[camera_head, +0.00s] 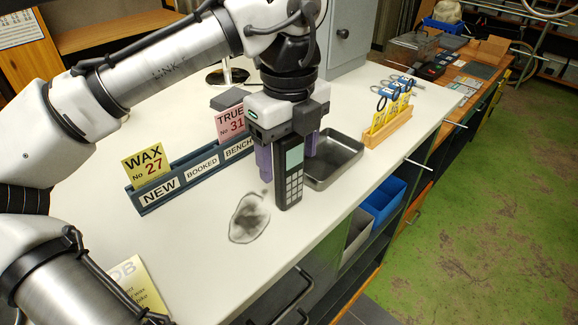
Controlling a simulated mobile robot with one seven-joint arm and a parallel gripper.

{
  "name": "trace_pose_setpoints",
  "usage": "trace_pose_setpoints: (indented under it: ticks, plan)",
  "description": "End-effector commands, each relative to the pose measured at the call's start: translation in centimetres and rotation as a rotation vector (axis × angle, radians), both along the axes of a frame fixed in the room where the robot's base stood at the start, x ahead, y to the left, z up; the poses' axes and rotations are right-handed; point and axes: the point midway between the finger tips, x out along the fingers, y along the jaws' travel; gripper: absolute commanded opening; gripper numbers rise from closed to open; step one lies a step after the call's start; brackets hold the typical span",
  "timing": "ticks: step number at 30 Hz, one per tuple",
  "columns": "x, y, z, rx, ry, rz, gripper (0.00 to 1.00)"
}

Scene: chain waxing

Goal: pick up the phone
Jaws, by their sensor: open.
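The phone (291,184) is a dark handset with a pale green screen and a grey keypad. It is upright on the white bench, with its front towards the camera. My gripper (287,166) points down over it, with one purple finger to the left of the phone and one to the right. The jaws are open. The phone's top reaches up close to the gripper body. I cannot tell whether either finger touches it, and its back is hidden.
A grey metal tray (338,176) is just right of the phone. A dark card rack (190,185) stands to the left. A wooden holder with yellow tags (388,128) is further right. A dark smudge (249,217) marks the bench at front left. The front bench is mostly clear.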

Motion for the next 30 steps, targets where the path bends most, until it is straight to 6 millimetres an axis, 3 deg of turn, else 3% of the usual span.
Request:
trace_pose_setpoints:
  ticks: [4,15,24,30]
  plan:
    - [0.0,0.0,0.0,0.000,0.000,0.000,0.68]
    - [0.0,0.0,0.0,0.000,0.000,-0.001,0.19]
    - [0.0,-0.1,0.5,-0.002,-0.001,-0.001,0.18]
    - [0.1,-0.2,3.8,-0.003,-0.004,-0.002,0.18]
